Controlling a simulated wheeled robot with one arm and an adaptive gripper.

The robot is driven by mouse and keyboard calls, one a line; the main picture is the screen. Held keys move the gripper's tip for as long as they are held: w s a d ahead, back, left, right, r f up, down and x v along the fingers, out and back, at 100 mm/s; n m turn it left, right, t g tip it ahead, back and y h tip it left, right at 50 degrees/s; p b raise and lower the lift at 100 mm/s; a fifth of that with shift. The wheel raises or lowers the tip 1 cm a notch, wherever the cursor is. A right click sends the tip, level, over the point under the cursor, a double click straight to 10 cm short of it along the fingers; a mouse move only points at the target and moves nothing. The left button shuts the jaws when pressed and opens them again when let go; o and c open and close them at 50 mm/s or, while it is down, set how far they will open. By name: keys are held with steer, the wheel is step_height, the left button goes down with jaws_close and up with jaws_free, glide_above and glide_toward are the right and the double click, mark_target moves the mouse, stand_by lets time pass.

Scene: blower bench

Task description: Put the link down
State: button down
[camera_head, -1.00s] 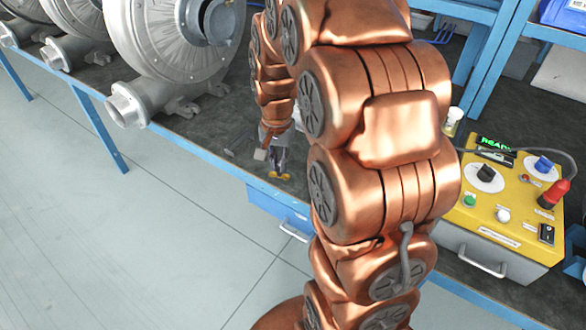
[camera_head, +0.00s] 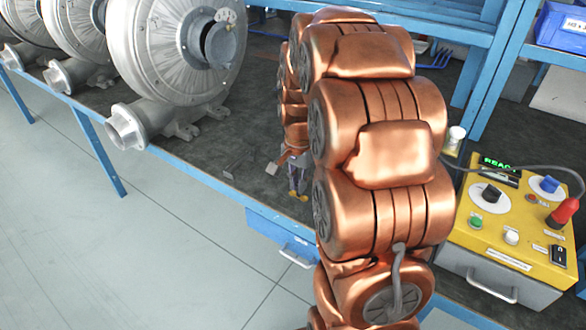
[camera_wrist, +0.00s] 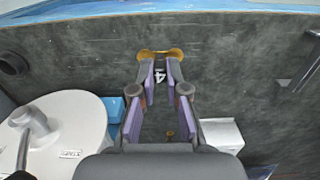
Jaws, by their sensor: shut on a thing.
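My gripper (camera_wrist: 160,82) has purple-padded fingers and is shut on the link. Of the link (camera_wrist: 160,52), a yellow end shows just past the fingertips in the wrist view. A white mark like a 4 shows between the fingers. In the head view my gripper (camera_head: 298,182) is near the front edge of the dark bench top (camera_head: 215,155), partly hidden by my arm. The link's yellow end (camera_head: 303,197) shows below it. I cannot tell whether the link touches the bench.
Large grey blowers (camera_head: 185,50) stand at the left. A yellow control box (camera_head: 515,225) is at the right. Small blocks (camera_head: 271,168) lie left of my gripper. The wrist view shows a white round object (camera_wrist: 65,140) and a white box (camera_wrist: 222,133).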

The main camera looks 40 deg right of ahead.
steer(key=w+d, duration=0.1)
steer(key=w, duration=0.2)
steer(key=w+d+p, duration=0.1)
steer(key=w+d, duration=0.1)
steer(key=w+d+f, duration=0.1)
steer(key=w, duration=0.2)
steer(key=shift+w+d, duration=0.3)
steer(key=shift+d, duration=0.05)
steer(key=shift+w+f+p, duration=0.1)
steer(key=shift+f+p, duration=0.55)
steer(key=shift+f, duration=1.1)
steer(key=shift+f, duration=0.35)
steer(key=c, duration=1.2)
jaws_free()
steer(key=shift+r, duration=0.1)
step_height(320, 180, up, 12)
steer(key=b, duration=0.1)
steer(key=shift+r+b, duration=0.25)
steer(key=shift+b, duration=0.15)
steer(key=shift+a, duration=0.1)
